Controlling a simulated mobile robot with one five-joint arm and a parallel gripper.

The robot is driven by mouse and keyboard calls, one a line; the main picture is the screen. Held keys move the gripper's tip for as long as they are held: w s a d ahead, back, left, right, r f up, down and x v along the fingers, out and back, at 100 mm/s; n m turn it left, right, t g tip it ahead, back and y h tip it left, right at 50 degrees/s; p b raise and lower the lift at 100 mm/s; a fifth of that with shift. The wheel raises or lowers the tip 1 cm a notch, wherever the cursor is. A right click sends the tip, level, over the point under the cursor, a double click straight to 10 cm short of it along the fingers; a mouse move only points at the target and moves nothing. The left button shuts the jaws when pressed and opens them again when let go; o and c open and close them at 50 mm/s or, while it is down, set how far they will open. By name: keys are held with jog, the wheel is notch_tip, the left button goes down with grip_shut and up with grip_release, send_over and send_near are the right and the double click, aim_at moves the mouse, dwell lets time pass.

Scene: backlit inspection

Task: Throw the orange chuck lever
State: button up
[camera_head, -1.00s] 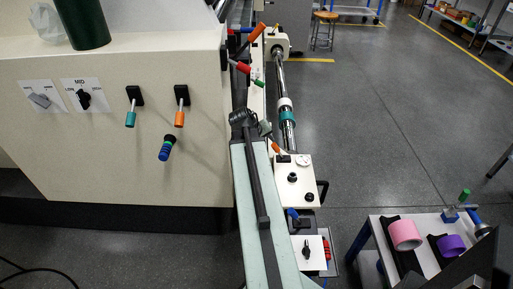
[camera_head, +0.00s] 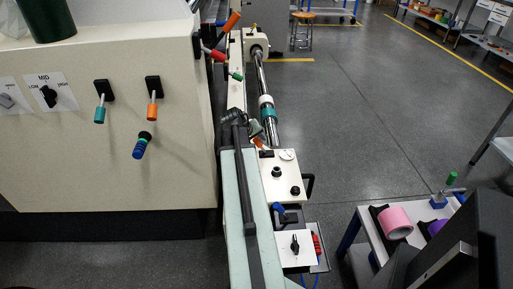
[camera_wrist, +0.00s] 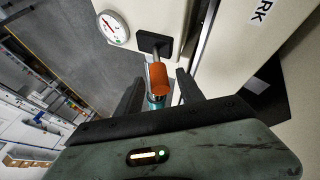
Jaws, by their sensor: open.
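An orange-capped lever (camera_wrist: 159,79) on a black base plate sits beside a round gauge in the wrist view. In the head view its orange tip (camera_head: 260,145) shows just by my gripper (camera_head: 256,131), next to the white box with the gauge. My gripper (camera_wrist: 160,80) is open, with one dark finger on each side of the orange cap; I cannot tell whether either finger touches it. Another orange lever (camera_head: 152,109) points down on the cream panel, and an orange handle (camera_head: 229,22) tilts up at the far end. No label shows which is the chuck lever.
A shaft with a teal band (camera_head: 268,112) runs behind the white box. A cart (camera_head: 375,237) with pink and purple rolls stands right.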

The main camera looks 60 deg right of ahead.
grip_shut()
dwell(1.4)
jog(key=shift+a, duration=0.15)
jog(key=shift+w+p, duration=0.1)
jog(key=shift+p, duration=0.2)
